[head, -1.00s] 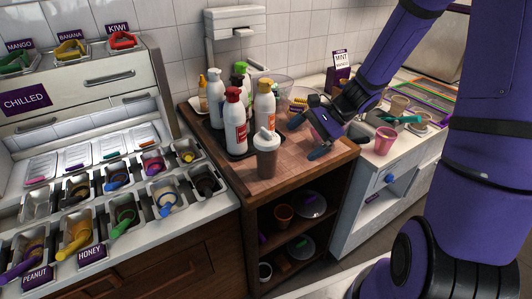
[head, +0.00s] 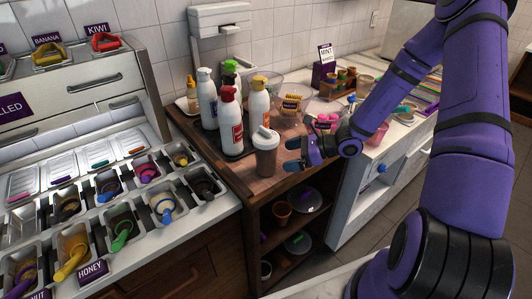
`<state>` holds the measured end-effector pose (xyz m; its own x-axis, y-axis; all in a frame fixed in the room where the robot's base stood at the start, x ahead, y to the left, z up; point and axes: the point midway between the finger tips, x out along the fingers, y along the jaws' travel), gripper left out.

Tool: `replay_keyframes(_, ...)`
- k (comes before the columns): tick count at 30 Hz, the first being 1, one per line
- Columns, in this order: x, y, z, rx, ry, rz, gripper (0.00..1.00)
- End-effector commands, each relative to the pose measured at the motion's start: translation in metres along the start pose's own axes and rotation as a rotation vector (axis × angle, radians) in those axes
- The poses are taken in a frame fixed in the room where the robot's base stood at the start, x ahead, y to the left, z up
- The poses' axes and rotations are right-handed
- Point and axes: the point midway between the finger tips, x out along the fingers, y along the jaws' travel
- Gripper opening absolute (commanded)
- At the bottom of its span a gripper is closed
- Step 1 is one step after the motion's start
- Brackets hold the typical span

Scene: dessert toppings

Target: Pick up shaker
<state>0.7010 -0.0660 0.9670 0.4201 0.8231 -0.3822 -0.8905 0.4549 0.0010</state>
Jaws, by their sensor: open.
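The shaker (head: 266,158) has a brown body and a pale cap. It stands upright near the front edge of the wooden counter (head: 243,177), in front of the pump bottles. My gripper (head: 293,155) is just to the right of the shaker, with its blue-tipped fingers pointing left towards it. The gripper is open and empty. The fingers look apart from the shaker, though the exact gap is hard to tell.
Several pump bottles, among them a red-capped one (head: 230,122) and a yellow-capped one (head: 258,103), stand close behind the shaker. A topping station with tubs (head: 122,230) is at the left. Open shelves (head: 290,225) lie below the counter.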

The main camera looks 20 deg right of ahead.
Motion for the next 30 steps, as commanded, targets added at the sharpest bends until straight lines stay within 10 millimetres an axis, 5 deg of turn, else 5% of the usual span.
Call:
replay_keyframes(18,0.064,0.003,-0.002,-0.002,-0.001,0.002,1.0)
replay_keyframes(28,0.07,0.002,-0.002,-0.001,0.0,0.0,1.0)
replay_keyframes(30,0.069,0.002,-0.002,-0.001,0.0,0.0,0.84)
